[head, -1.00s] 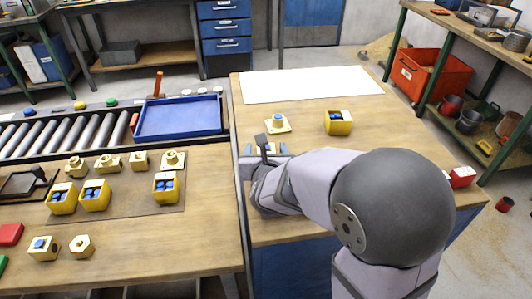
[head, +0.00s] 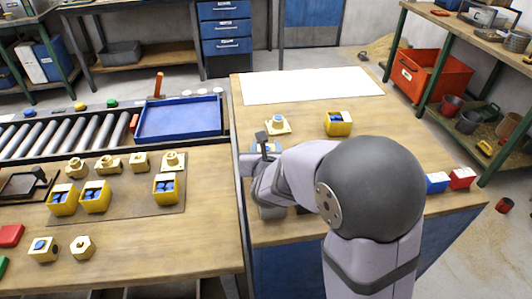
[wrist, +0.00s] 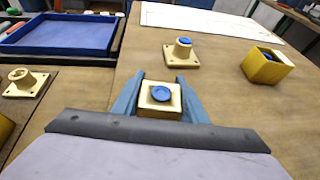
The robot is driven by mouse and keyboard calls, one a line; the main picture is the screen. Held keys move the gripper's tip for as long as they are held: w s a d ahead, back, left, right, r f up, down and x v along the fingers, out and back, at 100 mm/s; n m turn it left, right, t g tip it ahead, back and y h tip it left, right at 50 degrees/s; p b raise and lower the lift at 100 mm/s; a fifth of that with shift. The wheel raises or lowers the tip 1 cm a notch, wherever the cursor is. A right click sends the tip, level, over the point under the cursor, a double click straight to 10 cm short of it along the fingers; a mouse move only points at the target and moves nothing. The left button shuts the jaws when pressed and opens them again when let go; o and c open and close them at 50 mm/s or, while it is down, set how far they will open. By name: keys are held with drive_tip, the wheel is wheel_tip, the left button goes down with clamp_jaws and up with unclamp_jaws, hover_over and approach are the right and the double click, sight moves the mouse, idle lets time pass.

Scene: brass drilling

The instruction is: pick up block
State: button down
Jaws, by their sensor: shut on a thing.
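In the wrist view, a brass block (wrist: 158,111) with a blue disc (wrist: 161,93) in its top sits upright between the two blue-grey fingers of my gripper (wrist: 161,84). The fingers are shut on its left and right sides. In the head view my gripper (head: 266,149) is over the left part of the right-hand bench, and my own arm mostly hides the block. I cannot tell whether the block touches the bench.
A flanged brass piece (head: 278,125) with a blue top and a yellow bin (head: 338,123) with blue pieces stand beyond my gripper. A white sheet (head: 310,85) lies at the back. A blue box (head: 437,183) and red box (head: 462,178) stand right. A blue tray (head: 180,117) is left.

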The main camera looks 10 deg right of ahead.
wheel_tip(320, 180, up, 10)
drive_tip(key=p, duration=0.2)
idle(0.4)
drive_tip(key=shift+r, duration=0.1)
